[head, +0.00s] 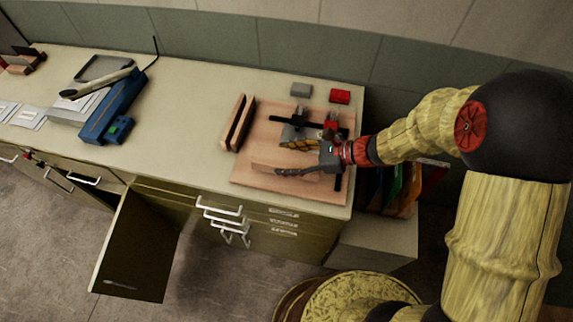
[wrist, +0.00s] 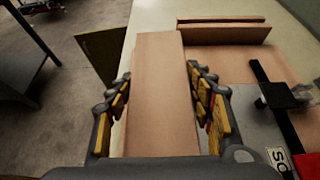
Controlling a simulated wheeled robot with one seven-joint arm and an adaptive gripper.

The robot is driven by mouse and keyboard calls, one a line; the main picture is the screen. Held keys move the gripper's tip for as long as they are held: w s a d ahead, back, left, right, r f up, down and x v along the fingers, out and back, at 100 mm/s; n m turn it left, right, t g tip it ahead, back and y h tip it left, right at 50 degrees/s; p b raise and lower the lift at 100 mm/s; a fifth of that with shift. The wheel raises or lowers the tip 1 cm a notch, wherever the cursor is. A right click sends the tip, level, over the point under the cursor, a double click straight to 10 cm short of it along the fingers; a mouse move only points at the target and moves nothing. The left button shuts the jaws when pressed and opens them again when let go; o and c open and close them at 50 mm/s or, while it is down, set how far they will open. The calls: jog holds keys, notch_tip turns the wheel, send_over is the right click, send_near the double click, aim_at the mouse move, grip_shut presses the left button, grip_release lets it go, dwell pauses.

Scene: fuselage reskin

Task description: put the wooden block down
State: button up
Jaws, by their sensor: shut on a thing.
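The wooden block (wrist: 160,90) is long, flat-topped and pale brown. In the wrist view it lies between the two yellow-padded fingers of my gripper (wrist: 160,105), which is shut on it. In the head view my gripper (head: 298,158) is low over the wooden board (head: 245,185) at the right end of the bench. There the block blends with the board's colour and is partly hidden by the fingers. I cannot tell whether its underside touches the board.
A slotted wooden holder (head: 238,122) stands at the board's left edge. A grey block (head: 301,90) and a red block (head: 340,96) are behind. A black bar (wrist: 275,105) is right of the block. A blue device (head: 113,110) lies left; the bench middle is clear. A cabinet door (head: 137,245) hangs open.

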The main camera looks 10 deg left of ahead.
aim_at(316, 162)
jog(key=shift+w+a+f, duration=0.15)
jog(key=shift+w+f, duration=0.15)
jog(key=shift+f, duration=0.1)
jog(key=shift+w+a+f+b, duration=0.15)
jog(key=shift+f+b, duration=0.55)
jog(key=shift+f, duration=0.95)
jog(key=shift+f, duration=0.1)
jog(key=o, duration=1.5)
jog(key=shift+r, duration=0.2)
jog(key=p+v, duration=0.2)
jog(key=v, duration=1)
jog(key=shift+f, duration=0.1)
